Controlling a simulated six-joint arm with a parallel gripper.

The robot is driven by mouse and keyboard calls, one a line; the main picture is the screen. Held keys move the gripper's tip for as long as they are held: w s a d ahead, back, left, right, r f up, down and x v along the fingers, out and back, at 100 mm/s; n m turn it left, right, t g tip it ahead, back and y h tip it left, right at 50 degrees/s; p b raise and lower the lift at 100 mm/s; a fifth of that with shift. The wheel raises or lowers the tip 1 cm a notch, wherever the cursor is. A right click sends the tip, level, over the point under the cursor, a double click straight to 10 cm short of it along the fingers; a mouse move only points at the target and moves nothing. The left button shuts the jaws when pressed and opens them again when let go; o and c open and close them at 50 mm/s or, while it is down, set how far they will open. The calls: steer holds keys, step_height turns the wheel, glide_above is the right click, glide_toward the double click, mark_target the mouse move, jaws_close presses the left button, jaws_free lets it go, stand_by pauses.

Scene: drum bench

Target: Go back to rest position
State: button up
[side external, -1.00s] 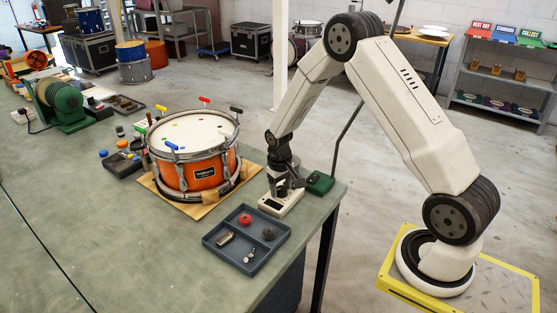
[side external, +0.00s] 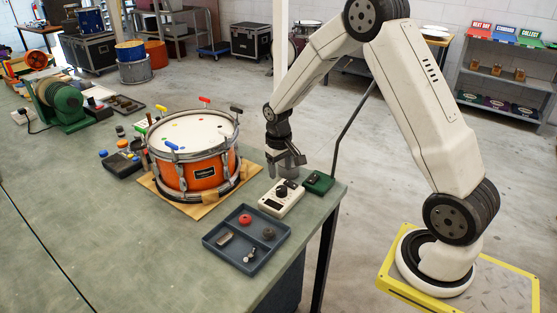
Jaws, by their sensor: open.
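My gripper (side external: 287,162) points down in the side external view, open and empty. It hangs above a white device with a dark knob (side external: 282,197) near the bench's right edge, apart from it. A green box (side external: 318,182) sits just right of the device. My arm reaches in from the yellow base plate at the right. An orange snare drum (side external: 196,172) stands on a wooden board left of the gripper, with several coloured clips around its rim.
A grey tray (side external: 225,246) with several small parts lies in front of the device. A green machine (side external: 62,105) and small dark trays are at the left. The bench's front left (side external: 110,240) is clear. A thin pole stands behind the gripper.

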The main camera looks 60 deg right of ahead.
steer(key=shift+r, duration=0.3)
steer(key=shift+s+a+r, duration=0.25)
steer(key=shift+a, duration=0.25)
steer(key=s+a+r+n+t, duration=0.1)
steer(key=s+a+r, duration=0.1)
steer(key=s+a, duration=0.4)
steer(key=s+a+r+n+t, duration=0.1)
steer(key=s+a+r+n, duration=0.1)
steer(key=s+a, duration=0.4)
steer(key=shift+s+a+r+t+y, duration=0.2)
steer(key=shift+s+r+t+y, duration=0.15)
steer(key=shift+s, duration=0.7)
